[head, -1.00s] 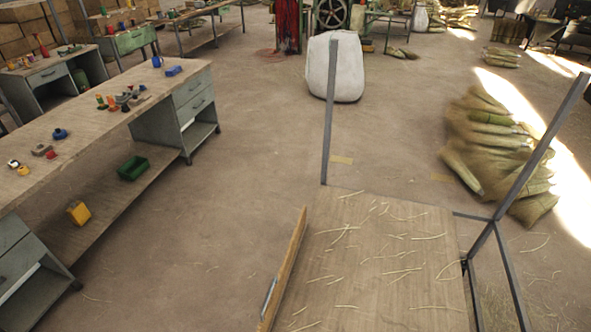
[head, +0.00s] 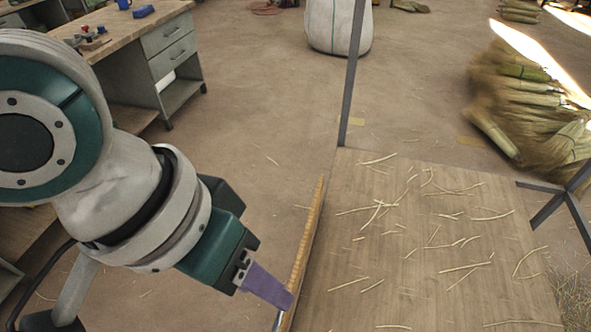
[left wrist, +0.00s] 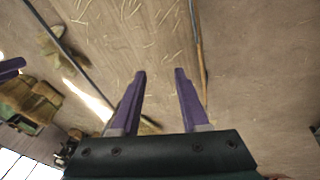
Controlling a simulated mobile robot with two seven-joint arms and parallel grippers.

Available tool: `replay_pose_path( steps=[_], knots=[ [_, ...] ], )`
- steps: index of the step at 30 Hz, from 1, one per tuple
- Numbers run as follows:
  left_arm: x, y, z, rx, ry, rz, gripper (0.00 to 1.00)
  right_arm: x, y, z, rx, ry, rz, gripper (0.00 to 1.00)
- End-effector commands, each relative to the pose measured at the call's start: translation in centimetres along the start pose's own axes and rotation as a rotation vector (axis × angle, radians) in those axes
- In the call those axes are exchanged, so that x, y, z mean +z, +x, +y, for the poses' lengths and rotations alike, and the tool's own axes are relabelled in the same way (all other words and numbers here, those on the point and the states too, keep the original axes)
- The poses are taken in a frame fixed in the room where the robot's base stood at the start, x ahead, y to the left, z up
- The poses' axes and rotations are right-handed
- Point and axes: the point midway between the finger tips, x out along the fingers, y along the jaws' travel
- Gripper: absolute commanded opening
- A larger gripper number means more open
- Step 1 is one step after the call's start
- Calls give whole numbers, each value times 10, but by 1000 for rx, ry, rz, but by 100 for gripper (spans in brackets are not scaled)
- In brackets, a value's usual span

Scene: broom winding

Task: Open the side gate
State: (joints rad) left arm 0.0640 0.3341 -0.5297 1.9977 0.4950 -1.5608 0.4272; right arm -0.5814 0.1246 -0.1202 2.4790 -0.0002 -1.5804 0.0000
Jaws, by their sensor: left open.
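The side gate (head: 306,240) is a thin wooden panel standing along the left edge of the wooden platform (head: 400,225), seen from above in the head view. A metal handle (head: 278,321) shows on its outer side near the bottom of the picture. My left gripper (head: 284,299) is at the gate's outer side, close to the handle; I cannot tell whether it touches. In the left wrist view its two purple fingers (left wrist: 160,76) are apart with nothing between them, and the gate's edge (left wrist: 200,60) runs beside one finger. A purple piece (left wrist: 10,68) may be my right gripper.
A grey post (head: 351,80) rises at the platform's far left corner, and metal bars (head: 547,210) stand at the right. Straw lies on the platform. A workbench (head: 150,40) is at the left, a white sack (head: 339,28) behind.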

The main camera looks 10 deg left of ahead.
Motion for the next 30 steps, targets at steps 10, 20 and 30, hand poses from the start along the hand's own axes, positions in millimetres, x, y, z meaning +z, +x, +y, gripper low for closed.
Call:
replay_pose_path(
  steps=[10,20,30],
  knots=[
    [8,161,-68,-47,-110,-115,45,51,161,-6,0,0,0,57],
    [6,204,-102,-93,-213,-163,45,67,211,-9,-2,2,1,57],
    [16,253,-107,-95,-217,-169,45,71,227,-11,-5,6,3,57]
  ],
)
